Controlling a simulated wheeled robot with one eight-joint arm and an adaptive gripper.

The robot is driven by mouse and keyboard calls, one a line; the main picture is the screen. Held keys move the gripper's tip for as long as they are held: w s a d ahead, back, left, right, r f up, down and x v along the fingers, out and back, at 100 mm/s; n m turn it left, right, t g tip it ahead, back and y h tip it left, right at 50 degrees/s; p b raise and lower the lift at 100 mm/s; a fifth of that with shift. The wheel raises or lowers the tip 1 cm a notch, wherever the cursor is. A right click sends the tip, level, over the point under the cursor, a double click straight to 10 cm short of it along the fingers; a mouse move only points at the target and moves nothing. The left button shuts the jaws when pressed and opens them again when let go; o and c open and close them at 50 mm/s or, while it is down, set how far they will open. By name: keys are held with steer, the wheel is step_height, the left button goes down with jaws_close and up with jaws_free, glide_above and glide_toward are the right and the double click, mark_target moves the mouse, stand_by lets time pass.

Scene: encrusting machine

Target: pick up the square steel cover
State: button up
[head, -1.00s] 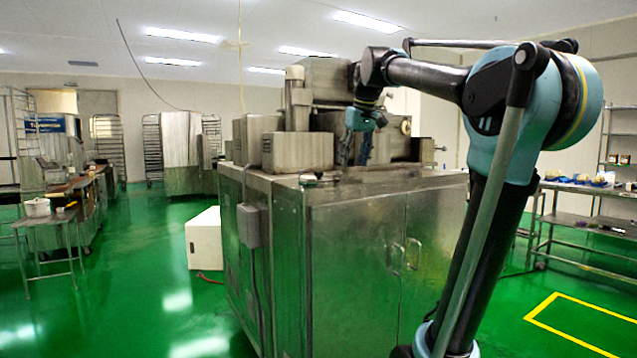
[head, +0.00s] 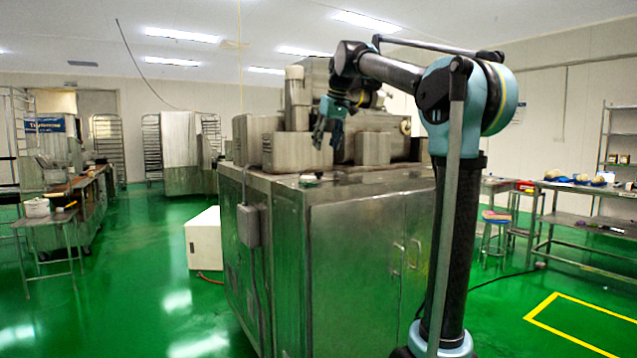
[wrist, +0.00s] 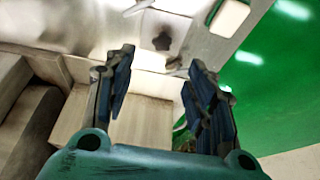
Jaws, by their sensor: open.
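The square steel cover appears to be the box-shaped grey steel piece (head: 297,152) on the machine top in the head view. A matching pale block with square edges (wrist: 140,125) shows in the wrist view, low and partly between the fingers. My gripper (head: 328,140) is at the cover's right side in the head view, fingers pointing down. In the wrist view my gripper (wrist: 161,62) is open, with nothing between its fingertips. I cannot tell whether a finger touches the cover.
A smaller steel box (head: 372,149) stands to the right on the machine top. A small dark star-shaped knob (wrist: 162,41) lies on the steel surface near the edge. Taller machine housing (head: 318,85) rises behind. Green floor lies beyond the edge.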

mark_target(319, 176)
steer(key=x, duration=1)
steer(key=shift+s+a+f, duration=0.1)
steer(key=shift+f, duration=0.35)
jaws_close()
steer(key=shift+r, duration=0.1)
